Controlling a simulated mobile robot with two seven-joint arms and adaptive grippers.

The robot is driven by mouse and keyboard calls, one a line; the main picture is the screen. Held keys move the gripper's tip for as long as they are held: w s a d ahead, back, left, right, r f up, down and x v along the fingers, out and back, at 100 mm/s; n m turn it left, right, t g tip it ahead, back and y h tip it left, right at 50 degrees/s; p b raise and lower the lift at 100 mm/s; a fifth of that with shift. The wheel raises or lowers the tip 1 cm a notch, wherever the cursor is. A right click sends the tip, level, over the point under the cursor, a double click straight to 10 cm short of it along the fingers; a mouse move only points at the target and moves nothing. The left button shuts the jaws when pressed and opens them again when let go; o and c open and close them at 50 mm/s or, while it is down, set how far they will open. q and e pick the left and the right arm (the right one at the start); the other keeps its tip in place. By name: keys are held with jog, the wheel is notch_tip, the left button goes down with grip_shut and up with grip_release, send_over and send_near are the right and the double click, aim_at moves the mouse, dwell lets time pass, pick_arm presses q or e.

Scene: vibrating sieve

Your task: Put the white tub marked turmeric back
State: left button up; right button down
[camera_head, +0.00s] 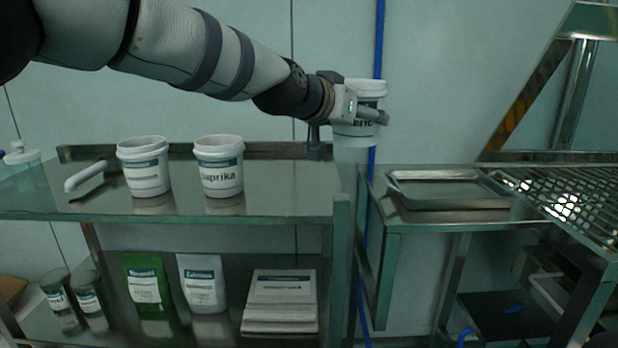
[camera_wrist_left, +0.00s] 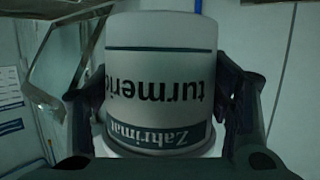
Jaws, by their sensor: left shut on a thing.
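The white tub marked turmeric (camera_head: 364,88) is held in the air near the right end of the steel shelf table (camera_head: 270,200). My left gripper (camera_head: 360,113) is shut on it, one finger showing across its front. In the left wrist view the tub (camera_wrist_left: 160,75) fills the middle, its "turmeric" label upside down, with a finger on each side. On the table top stand a white tub marked paprika (camera_head: 219,168) and another white tub (camera_head: 145,168) left of it, its lower label too small to read. My right gripper is not in view.
A white-handled scoop (camera_head: 86,176) lies left of the tubs. The table top right of the paprika tub is clear. The lower shelf holds jars, pouches and a stack of flat packs (camera_head: 280,298). A metal tray (camera_head: 448,188) sits on the stand at right, beside a mesh rack (camera_head: 570,195).

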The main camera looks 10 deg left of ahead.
pick_arm(q)
jog(key=a+f, duration=0.2)
jog(key=a, duration=0.1)
jog(key=w+a+f, duration=0.1)
jog(key=a+f, duration=0.2)
jog(key=a+f+b, duration=0.1)
jog(key=a+f, duration=0.2)
jog(key=a, duration=0.1)
jog(key=shift+w+a, duration=0.1)
jog(key=shift+w, duration=0.2)
jog(key=f, duration=0.3)
jog(key=shift+a+f, duration=0.3)
jog(key=shift+f, duration=0.1)
jog(key=shift+r, duration=0.1)
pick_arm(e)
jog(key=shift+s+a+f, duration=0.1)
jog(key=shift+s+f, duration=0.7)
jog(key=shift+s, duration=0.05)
pick_arm(q)
jog(key=o, duration=1.4)
jog(key=shift+c, duration=0.2)
